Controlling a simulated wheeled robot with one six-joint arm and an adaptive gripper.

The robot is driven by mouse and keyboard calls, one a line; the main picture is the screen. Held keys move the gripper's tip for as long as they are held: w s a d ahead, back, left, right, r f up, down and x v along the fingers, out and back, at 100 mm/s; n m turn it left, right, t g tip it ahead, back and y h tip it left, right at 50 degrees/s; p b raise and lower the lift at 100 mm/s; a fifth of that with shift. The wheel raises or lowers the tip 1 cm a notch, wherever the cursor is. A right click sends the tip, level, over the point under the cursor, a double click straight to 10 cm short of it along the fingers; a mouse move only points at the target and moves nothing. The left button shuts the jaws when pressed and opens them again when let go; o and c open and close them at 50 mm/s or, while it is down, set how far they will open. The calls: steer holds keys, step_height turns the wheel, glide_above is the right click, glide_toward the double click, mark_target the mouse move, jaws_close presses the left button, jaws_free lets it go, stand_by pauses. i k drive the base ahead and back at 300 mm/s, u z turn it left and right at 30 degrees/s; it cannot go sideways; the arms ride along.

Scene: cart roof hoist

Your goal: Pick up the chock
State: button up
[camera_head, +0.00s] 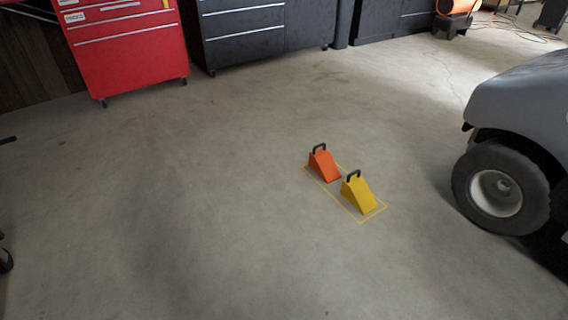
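Two wedge-shaped chocks with dark handles on top stand on the floor right of centre. The orange chock (323,165) is the farther one, to the left. The yellow chock (358,196) is nearer and to the right. The two stand close beside each other inside a thin yellow outline (348,212) marked on the floor. My gripper is not in view, so its state and place do not show.
A grey cart with a black front wheel (497,190) stands at the right edge. A red tool cabinet (128,52) and dark cabinets (243,32) line the back. An orange machine (456,8) is at the back right. The concrete floor around the chocks is clear.

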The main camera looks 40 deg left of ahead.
mark_target(321, 160)
steer(key=u, duration=1.95)
steer(key=i, duration=2.5)
steer(key=z, duration=0.7)
